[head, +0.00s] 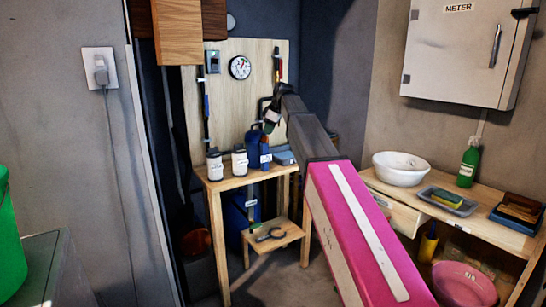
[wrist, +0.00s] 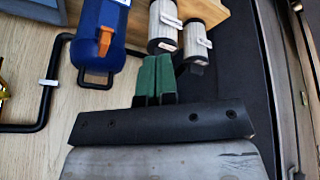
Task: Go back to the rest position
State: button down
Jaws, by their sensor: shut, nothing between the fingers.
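My arm reaches from the lower right toward the wooden pegboard (head: 226,105). My gripper (head: 270,117) is small in the head view, in front of the board and above the small workbench (head: 224,181). In the wrist view its two green fingers (wrist: 155,80) are pressed together with nothing between them. A blue bottle with an orange part (wrist: 100,32) is to the left of the fingers there. Two white labelled cans (wrist: 164,25) (wrist: 203,38) are just beyond the fingertips; I cannot tell the exact gap. No marker of a rest position shows.
A black bar (wrist: 50,85) runs along the board left of the fingers. In the head view, a wooden counter (head: 391,190) with a white basin (head: 401,168) and a green bottle (head: 468,165) stands right of my arm. A grey meter cabinet (head: 458,55) hangs above.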

jog(key=s+d+f+m+h, duration=0.1)
jog(key=s+d+f+m, duration=0.25)
jog(key=f, duration=0.55)
jog(key=s+d+f+m, duration=0.2)
jog(key=s+d+f, duration=0.25)
jog(key=f, duration=0.45)
jog(key=s+d+f+m+h, duration=0.1)
jog(key=s+d+f+m, duration=0.2)
jog(key=f, duration=0.6)
jog(key=s+d+f+m+g+h, duration=0.1)
jog(key=s+d+f+m, duration=0.2)
jog(key=s+f, duration=0.6)
jog(key=s+d+f+m+g+h, duration=0.1)
jog(key=s+d+f+m, duration=0.2)
jog(key=s+d+f, duration=0.3)
jog(key=s+f, duration=0.3)
jog(key=s, duration=0.3)
jog(key=shift+s+d+f, duration=0.15)
jog(key=shift+s+d, duration=0.05)
jog(key=shift+d, duration=0.2)
